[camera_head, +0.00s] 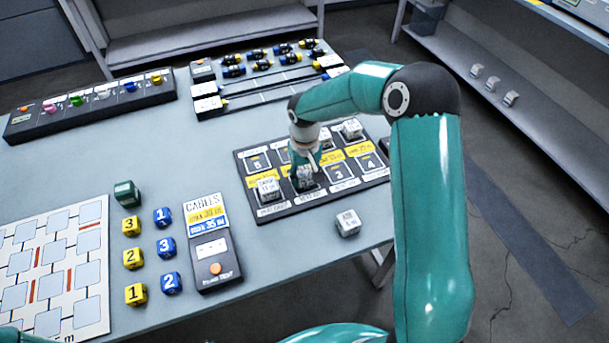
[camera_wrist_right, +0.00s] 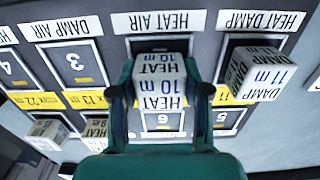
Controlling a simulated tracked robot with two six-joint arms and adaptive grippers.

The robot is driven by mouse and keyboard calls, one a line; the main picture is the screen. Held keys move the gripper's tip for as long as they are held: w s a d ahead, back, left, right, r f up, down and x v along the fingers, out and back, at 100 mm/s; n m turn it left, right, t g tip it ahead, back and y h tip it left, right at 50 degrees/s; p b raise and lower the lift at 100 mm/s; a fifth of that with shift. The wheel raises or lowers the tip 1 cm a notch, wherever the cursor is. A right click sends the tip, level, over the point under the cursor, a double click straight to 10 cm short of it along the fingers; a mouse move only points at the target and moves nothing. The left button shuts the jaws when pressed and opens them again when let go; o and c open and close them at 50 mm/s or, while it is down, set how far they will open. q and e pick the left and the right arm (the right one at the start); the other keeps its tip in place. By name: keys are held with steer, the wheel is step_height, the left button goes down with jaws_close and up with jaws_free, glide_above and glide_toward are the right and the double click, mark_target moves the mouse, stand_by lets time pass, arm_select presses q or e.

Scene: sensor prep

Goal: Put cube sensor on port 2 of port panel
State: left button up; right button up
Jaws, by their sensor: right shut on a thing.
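My right gripper (camera_head: 304,172) points down over the near row of the port panel (camera_head: 298,207). In the right wrist view the right gripper (camera_wrist_right: 158,95) is shut on a white cube sensor (camera_wrist_right: 160,88) marked HEAT and 10 m. The cube is at port 2, the square under the HEAT AIR label (camera_wrist_right: 160,22). I cannot tell whether it touches the port. Port 1, beside it, has a white cube (camera_head: 268,188) marked DAMP and 11 m, also in the right wrist view (camera_wrist_right: 252,75). Port 3 (camera_head: 339,172) is empty. My left gripper is not in view.
Another white cube (camera_head: 347,222) lies on the table in front of the panel. More cubes (camera_head: 351,128) sit on the panel's far row. A CABLES box (camera_head: 212,245), yellow and blue numbered cubes, and a green cube (camera_head: 126,193) stand to the left.

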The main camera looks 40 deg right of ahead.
mark_target(305, 172)
steer(key=shift+f, duration=0.25)
steer(key=o, duration=1.1)
steer(key=shift+o, duration=0.2)
step_height(305, 172, up, 12)
steer(key=shift+b, duration=0.3)
